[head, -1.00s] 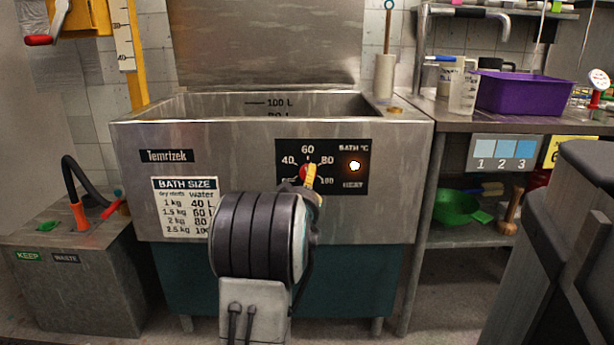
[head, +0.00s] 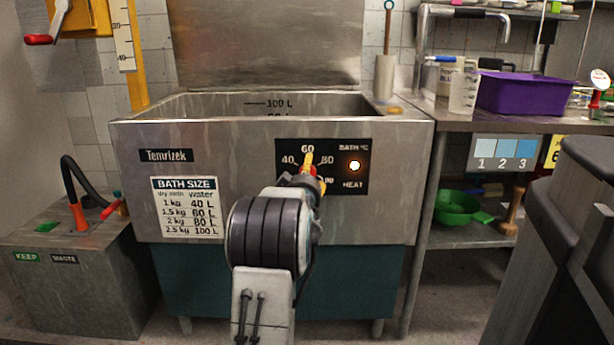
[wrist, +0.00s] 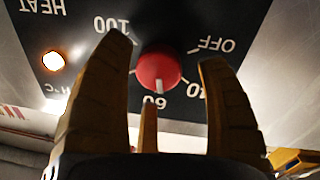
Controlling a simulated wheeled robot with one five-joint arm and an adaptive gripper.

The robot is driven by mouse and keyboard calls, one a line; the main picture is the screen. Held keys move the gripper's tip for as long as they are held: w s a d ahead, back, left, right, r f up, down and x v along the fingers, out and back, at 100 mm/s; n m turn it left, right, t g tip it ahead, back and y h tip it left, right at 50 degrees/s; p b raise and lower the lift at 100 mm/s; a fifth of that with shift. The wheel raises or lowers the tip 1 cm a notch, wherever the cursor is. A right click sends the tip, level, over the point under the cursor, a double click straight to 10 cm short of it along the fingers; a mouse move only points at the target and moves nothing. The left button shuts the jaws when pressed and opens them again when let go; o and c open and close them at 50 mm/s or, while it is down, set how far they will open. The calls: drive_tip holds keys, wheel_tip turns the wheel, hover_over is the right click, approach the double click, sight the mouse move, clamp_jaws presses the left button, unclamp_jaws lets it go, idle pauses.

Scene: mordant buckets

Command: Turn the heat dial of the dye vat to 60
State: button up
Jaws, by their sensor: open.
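The dye vat (head: 360,215) is a steel tub with a black heat panel (head: 345,184) on its front. The red heat dial (wrist: 158,66) shows upside down in the wrist view, its white pointer aimed at the 60 mark, as far as I can see. In the head view the dial is mostly hidden by my gripper (head: 313,172). My gripper's yellow fingers are spread and open, with the dial between and beyond the two larger ones in the wrist view. A gap shows on both sides of the dial, and the fingers appear not to touch it.
A lit indicator lamp (head: 354,166) sits right of the dial. A bath size chart (head: 187,207) is on the vat's left front. A grey waste box (head: 85,295) stands at left. At right is a bench with a purple tray (head: 525,94) and a green bowl (head: 455,207) below.

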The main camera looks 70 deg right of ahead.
drive_tip(key=shift+w+d, duration=0.15)
drive_tip(key=shift+d, duration=0.4)
drive_tip(key=shift+c, duration=0.3)
drive_tip(key=shift+r, duration=0.1)
drive_tip(key=c, duration=1.2)
drive_tip(key=shift+o, duration=0.2)
drive_tip(key=shift+r+m, duration=0.15)
drive_tip(key=shift+m, duration=1.25)
drive_tip(key=o, duration=0.9)
drive_tip(key=shift+w, duration=0.1)
drive_tip(key=o, duration=0.3)
drive_tip(key=shift+a, duration=0.1)
